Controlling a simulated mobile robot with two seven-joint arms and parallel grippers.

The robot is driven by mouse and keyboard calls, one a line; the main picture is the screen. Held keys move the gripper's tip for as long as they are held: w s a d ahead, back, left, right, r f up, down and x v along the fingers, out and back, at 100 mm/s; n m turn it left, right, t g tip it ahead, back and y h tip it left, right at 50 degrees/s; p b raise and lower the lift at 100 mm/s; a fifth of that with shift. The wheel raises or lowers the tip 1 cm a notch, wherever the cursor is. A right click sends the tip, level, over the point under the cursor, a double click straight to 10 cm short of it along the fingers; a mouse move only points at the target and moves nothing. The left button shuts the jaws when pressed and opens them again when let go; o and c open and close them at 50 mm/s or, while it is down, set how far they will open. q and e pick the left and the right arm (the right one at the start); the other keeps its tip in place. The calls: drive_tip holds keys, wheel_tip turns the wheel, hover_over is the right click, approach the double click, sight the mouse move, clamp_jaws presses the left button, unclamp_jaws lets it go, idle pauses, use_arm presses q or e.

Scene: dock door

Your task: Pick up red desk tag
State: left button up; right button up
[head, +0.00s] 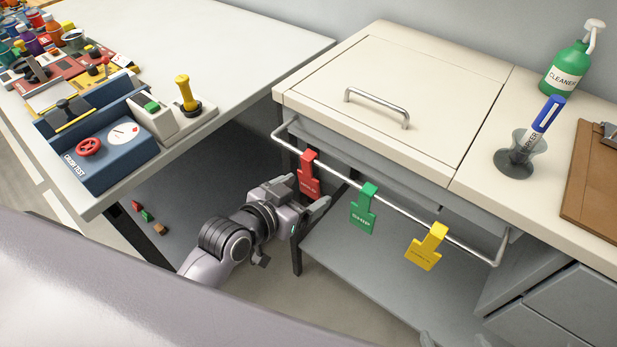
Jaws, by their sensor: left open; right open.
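The red desk tag (308,172) hangs by its hooked top from the metal rail (400,208) on the front of the cream desk, near the rail's left end. My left gripper (304,194) is open, with its fingers close to the tag's lower end. One finger is left of the tag and the other is below and right of it; I cannot tell whether they touch it. Light grey tips at the bottom edge look like my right gripper (453,341), open and empty; the rest of it is cut off.
A green tag (363,210) and a yellow tag (427,247) hang further right on the rail. A lid with a handle (377,107), a pen cup (519,155), a green cleaner bottle (566,70) and a clipboard (596,185) are on the desk. A cluttered table (235,45) stands left.

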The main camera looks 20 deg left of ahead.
sight(309, 191)
use_arm(q)
drive_tip(key=shift+x, duration=1.55)
drive_tip(key=shift+f, duration=0.1)
drive_tip(key=c, duration=1)
drive_tip(key=shift+s+a, duration=0.1)
drive_tip(key=shift+s, duration=0.05)
